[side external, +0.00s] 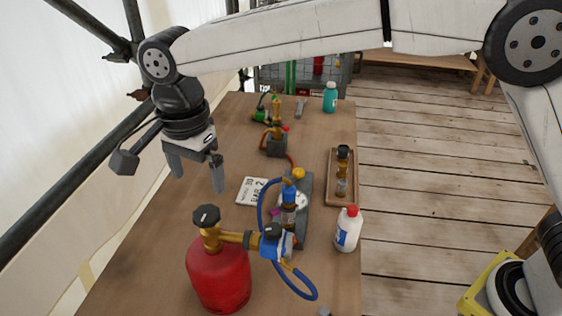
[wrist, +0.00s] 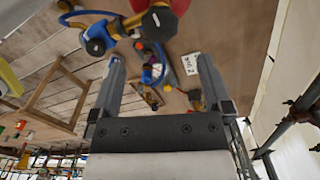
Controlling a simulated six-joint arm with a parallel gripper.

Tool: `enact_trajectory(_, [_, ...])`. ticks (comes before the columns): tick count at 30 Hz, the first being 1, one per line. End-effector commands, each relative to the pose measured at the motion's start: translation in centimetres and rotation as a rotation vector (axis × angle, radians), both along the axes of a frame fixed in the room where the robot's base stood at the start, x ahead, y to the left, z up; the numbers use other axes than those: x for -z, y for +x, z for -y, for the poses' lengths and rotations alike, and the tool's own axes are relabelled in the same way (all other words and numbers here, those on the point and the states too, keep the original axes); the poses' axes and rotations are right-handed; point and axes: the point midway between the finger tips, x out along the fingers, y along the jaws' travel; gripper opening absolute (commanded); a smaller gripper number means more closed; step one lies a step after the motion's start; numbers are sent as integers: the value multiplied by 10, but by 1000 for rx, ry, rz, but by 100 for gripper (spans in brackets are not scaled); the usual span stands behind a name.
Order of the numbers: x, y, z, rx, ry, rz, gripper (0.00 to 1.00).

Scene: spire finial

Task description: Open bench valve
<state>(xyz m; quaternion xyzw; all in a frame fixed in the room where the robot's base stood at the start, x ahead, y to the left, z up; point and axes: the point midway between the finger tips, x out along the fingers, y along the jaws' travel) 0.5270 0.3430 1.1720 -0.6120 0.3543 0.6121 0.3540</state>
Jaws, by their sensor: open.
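My gripper (side external: 198,183) is open and empty, above the left part of the bench; its two fingers also show in the wrist view (wrist: 160,60). A red gas cylinder (side external: 219,275) stands at the near left of the bench, with a brass valve and black knob (side external: 206,215) on top. A blue regulator (side external: 271,241) sits right of it, with a blue hose (side external: 301,287). Behind is a grey block (side external: 304,190) carrying a blue-capped brass fitting (side external: 290,197) and a yellow knob (side external: 298,173). I cannot tell which is the bench valve. The gripper touches none of these.
A white lettered card (side external: 252,190) lies left of the grey block. A white bottle with red cap (side external: 347,229), a wooden tray (side external: 332,197) and a teal bottle (side external: 330,98) stand right. A torch on a dark block (side external: 276,146) is farther back. The bench's left side is clear.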

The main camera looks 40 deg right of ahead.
Motion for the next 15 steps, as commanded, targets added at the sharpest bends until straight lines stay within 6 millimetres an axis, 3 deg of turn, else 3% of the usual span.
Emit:
enact_trajectory(8, [5, 0, 0, 0, 0, -1, 100])
enact_trajectory(15, [26, 0, 1, -1, -1, -3, 100])
